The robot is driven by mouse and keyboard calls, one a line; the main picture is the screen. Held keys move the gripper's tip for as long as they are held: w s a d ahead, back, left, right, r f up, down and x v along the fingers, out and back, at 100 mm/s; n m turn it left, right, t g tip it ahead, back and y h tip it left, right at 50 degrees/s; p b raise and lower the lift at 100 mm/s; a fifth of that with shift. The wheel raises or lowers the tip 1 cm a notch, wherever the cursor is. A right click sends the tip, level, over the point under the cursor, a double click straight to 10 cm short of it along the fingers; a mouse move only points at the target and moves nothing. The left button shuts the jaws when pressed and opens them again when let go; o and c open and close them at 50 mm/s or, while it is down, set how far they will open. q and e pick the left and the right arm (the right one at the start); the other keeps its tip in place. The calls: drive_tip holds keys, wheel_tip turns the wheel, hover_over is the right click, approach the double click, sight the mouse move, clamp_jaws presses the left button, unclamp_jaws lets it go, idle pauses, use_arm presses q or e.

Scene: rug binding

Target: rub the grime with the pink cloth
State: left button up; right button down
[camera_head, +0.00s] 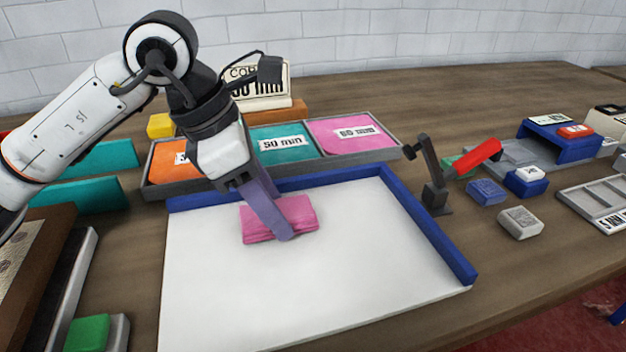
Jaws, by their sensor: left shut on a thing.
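The pink cloth (302,215) is a folded pad lying on the upper middle of a white board (300,290). My left gripper (283,236) comes down from the upper left with its long purple fingers over the cloth, and it is shut on the cloth. The fingers cover part of the cloth's middle. No grime mark shows clearly on the bare white surface; any under the cloth is hidden. My right gripper is not in view.
Blue rails (435,240) edge the board's back and right. Behind it stands a grey tray with orange, teal (265,141) and pink labelled sections. A dark upright fixture with a red handle (478,157) stands at right, near small blue and grey blocks. The front of the board is clear.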

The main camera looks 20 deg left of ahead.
use_arm(q)
drive_tip(key=r, duration=0.1)
drive_tip(key=r+p, duration=0.1)
drive_tip(key=r, duration=0.1)
drive_tip(key=shift+s+d, duration=0.1)
drive_tip(key=shift+s, duration=0.1)
wheel_tip(320, 180, up, 3)
drive_tip(key=shift+r+p, duration=0.1)
drive_tip(key=shift+p, duration=1)
drive_tip(key=shift+r, duration=0.3)
drive_tip(key=shift+r+p, duration=0.4)
drive_tip(key=shift+p, duration=0.05)
